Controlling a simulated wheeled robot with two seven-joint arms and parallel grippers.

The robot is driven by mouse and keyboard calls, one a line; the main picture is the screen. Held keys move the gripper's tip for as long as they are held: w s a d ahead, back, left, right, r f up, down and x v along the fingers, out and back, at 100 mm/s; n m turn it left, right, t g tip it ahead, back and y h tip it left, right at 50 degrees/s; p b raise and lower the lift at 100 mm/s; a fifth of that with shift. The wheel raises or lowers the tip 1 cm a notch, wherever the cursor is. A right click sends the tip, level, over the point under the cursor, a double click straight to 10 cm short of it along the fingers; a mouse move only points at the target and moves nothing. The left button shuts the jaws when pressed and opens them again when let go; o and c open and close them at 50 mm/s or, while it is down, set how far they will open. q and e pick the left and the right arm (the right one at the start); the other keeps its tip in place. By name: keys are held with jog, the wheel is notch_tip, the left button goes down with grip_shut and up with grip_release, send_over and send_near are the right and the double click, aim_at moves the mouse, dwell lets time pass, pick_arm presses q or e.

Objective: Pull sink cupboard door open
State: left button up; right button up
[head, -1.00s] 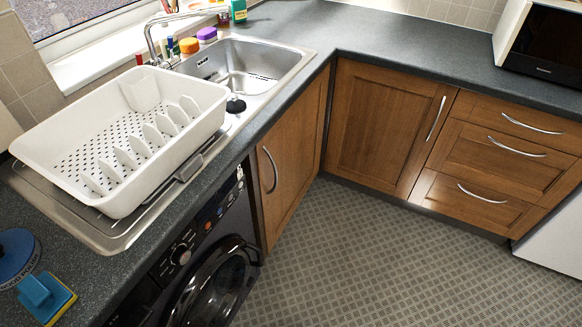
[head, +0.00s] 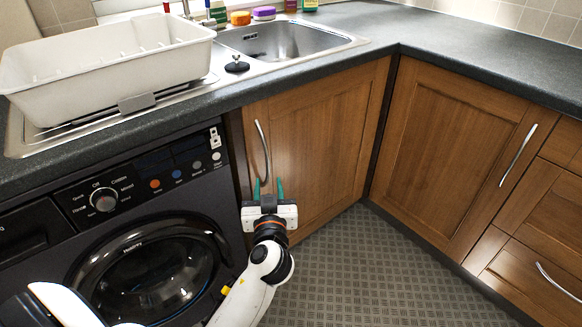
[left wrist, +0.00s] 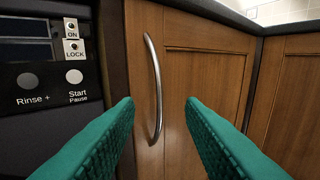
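The sink cupboard door (head: 325,140) is brown wood and looks shut, under the sink and just right of the washing machine. Its curved metal handle (head: 263,150) runs upright near the door's left edge. My left gripper (head: 268,187) is in front of the door at the handle's lower end. In the left wrist view its green fingers (left wrist: 160,115) are spread wide, with the handle (left wrist: 155,85) beyond and between them, nearer the left finger. The fingers hold nothing. I cannot tell how far they are from the handle. My right gripper is not in view.
A dark washing machine (head: 60,235) stands left of the door. The worktop (head: 385,32) with the sink (head: 285,42) and white dish rack (head: 105,65) lies above. Another cupboard door (head: 450,150) meets the corner at right. The patterned floor (head: 370,270) is clear.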

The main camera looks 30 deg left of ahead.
aim_at(266, 152)
pick_arm(q)
jog(key=x, duration=1.2)
jog(key=shift+s+a+r, duration=0.15)
jog(key=shift+a+r, duration=0.05)
jog(key=shift+r, duration=0.15)
grip_shut()
